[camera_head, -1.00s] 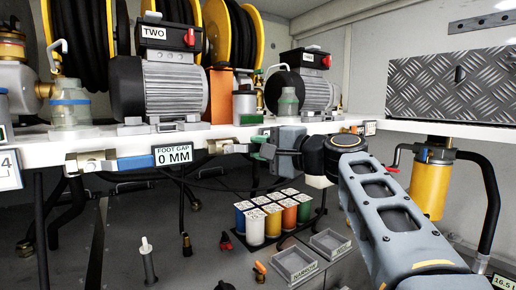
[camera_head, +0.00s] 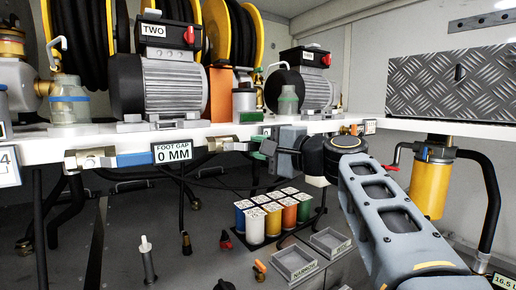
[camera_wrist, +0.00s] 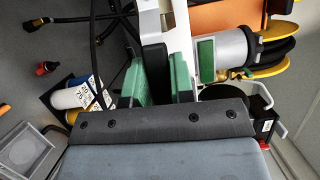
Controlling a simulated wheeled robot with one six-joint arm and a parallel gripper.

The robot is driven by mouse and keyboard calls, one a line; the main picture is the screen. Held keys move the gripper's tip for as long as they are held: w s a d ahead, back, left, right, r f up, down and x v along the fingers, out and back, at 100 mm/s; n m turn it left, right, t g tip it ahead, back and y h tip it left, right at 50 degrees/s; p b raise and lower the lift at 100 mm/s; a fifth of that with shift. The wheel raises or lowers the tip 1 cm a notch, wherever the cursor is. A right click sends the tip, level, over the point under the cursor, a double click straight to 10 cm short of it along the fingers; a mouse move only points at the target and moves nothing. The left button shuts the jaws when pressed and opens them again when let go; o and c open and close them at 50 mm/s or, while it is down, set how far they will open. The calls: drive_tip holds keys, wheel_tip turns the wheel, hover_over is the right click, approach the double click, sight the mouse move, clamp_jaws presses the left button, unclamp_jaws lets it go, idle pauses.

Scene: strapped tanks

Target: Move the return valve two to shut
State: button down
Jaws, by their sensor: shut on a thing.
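My gripper (camera_head: 265,145) is at the front edge of the white bench, right of a brass valve fitting (camera_head: 222,145). In the wrist view its green fingers (camera_wrist: 158,75) are closed on the two sides of a dark, bar-like lever (camera_wrist: 154,62). The lever runs along the white bench edge. In the head view the fingers and my arm largely hide the lever. No label naming return valve two is readable; a motor marked TWO (camera_head: 168,75) stands above, to the left.
Labelled canisters (camera_head: 255,226) and grey trays (camera_head: 293,263) sit below. A yellow filter (camera_head: 430,188) hangs at the right.

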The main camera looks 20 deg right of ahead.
drive_tip(key=shift+a+f+m+b, duration=0.1)
drive_tip(key=shift+f+m+b, duration=0.55)
drive_tip(key=shift+f+m, duration=0.15)
drive_tip(key=shift+a+f+m+t+b, duration=0.1)
drive_tip(key=shift+m+t+b, duration=0.35)
drive_tip(key=shift+m, duration=0.25)
drive_tip(key=f+m+t+b, duration=0.1)
drive_tip(key=m, duration=0.1)
drive_tip(key=a+f+m+b, duration=0.1)
drive_tip(key=m+b, duration=0.1)
drive_tip(key=shift+s+t, duration=0.2)
drive_tip(key=shift+t, duration=0.15)
drive_tip(key=shift+y, duration=0.3)
